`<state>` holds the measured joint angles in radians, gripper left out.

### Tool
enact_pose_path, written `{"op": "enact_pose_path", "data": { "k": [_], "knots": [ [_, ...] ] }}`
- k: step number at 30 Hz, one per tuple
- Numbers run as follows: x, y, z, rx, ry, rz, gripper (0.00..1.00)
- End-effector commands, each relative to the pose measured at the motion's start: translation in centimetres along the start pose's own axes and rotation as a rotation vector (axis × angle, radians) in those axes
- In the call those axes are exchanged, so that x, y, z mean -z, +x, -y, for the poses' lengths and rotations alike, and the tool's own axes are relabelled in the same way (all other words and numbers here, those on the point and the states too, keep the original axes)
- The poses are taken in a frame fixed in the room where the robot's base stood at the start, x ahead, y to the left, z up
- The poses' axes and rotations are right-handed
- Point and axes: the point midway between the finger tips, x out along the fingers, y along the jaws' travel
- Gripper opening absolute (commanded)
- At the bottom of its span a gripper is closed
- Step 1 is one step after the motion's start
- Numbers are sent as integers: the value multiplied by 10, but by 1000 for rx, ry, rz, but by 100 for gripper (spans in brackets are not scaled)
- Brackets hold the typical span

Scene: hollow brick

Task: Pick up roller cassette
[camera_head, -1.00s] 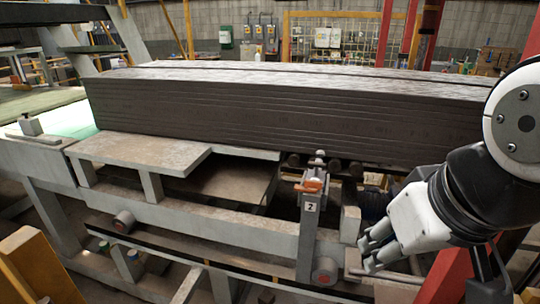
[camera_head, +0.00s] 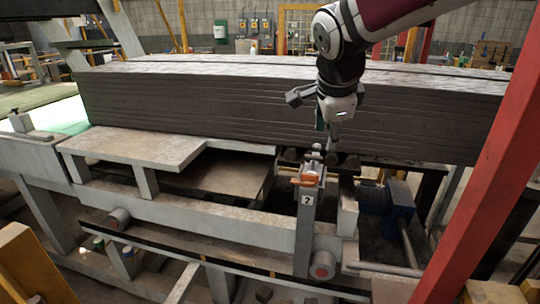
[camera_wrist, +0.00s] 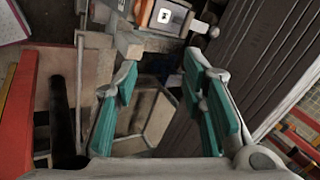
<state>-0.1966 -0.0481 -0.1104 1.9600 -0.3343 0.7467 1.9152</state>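A grey upright unit with a "2" label and an orange clamp at its top, which appears to be the roller cassette (camera_head: 306,232), stands at the front of the machine frame in the head view. In the wrist view its labelled part with orange edges (camera_wrist: 163,14) shows at the top centre, beyond my fingertips. My gripper (camera_head: 330,138) is above and slightly right of the unit's top, in front of the dark slab stack. In the wrist view my gripper (camera_wrist: 163,80) is open, its teal pads wide apart with nothing between them.
The long dark slab stack (camera_head: 220,108) lies close behind my gripper. A red post (camera_head: 480,180) rises at right. A blue motor (camera_head: 396,208) sits right of the unit. A metal plate (camera_head: 135,147) juts out at left.

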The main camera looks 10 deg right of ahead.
Motion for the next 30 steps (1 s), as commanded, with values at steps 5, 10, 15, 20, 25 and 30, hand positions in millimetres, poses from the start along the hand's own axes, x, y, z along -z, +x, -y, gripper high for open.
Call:
{"op": "enact_pose_path", "data": {
  "k": [5,10,15,20,25,30],
  "knots": [
    [-12,28,31,21,218,-25,38],
    [-16,39,42,32,309,-32,38],
    [-15,62,42,29,317,-35,38],
    [-14,92,43,29,317,-35,38],
    [-14,116,44,30,317,-33,38],
    [-14,125,45,33,316,-32,38]
  ]
}}
